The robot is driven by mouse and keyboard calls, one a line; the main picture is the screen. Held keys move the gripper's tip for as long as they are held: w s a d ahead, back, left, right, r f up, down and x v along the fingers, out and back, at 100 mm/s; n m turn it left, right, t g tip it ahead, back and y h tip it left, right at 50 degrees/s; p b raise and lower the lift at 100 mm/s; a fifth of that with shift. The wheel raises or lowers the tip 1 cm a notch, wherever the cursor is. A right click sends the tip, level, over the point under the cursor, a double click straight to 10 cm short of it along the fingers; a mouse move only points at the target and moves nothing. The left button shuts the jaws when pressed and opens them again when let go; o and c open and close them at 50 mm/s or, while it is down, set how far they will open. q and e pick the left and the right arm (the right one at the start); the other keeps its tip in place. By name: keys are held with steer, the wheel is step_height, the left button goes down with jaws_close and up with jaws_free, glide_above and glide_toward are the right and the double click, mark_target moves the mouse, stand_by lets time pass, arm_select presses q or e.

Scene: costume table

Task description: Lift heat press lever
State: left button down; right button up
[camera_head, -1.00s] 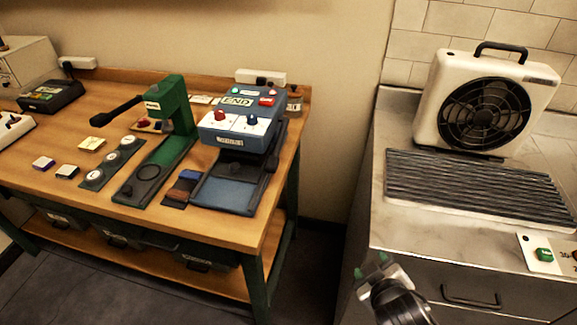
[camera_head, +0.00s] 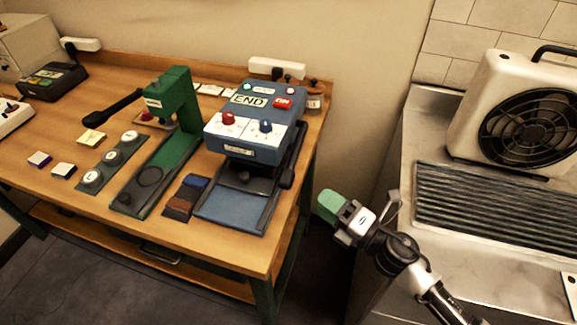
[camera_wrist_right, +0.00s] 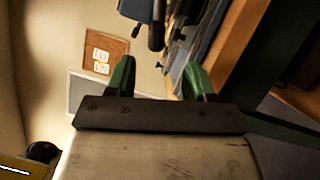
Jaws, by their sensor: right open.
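The heat press (camera_head: 243,130) is a blue machine with a display reading END, red and blue knobs and a blue lower plate, near the table's right edge. Its dark lever (camera_head: 296,155) runs along the right side and ends in a black knob (camera_head: 287,178) low at the front. My right gripper (camera_head: 328,205) is open and empty, right of the press and apart from the lever. In the right wrist view its green fingers (camera_wrist_right: 158,65) are spread. A dark handle-like part (camera_wrist_right: 156,35) shows beyond them, with part of the blue press above. My left gripper is out of view.
A green press with a black arm (camera_head: 170,105) stands left of the heat press. Brown and blue swatches (camera_head: 186,197) lie between them. A steel counter (camera_head: 400,165) with a fan (camera_head: 520,105) is at right. Floor shows between table and counter.

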mark_target(293, 182)
steer(key=shift+n, duration=0.3)
steer(key=a, duration=0.1)
steer(key=w+a+p, duration=0.1)
steer(key=w+a+r, duration=0.1)
steer(key=shift+a, duration=0.35)
steer(key=p+x, duration=0.1)
steer(key=x, duration=0.4)
steer(key=shift+w+a+f, duration=0.1)
steer(key=shift+w+a, duration=0.35)
steer(key=shift+a, duration=0.1)
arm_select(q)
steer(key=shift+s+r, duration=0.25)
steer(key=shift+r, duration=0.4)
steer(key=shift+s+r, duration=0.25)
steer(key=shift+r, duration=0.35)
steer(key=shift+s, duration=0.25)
arm_select(e)
jaws_close()
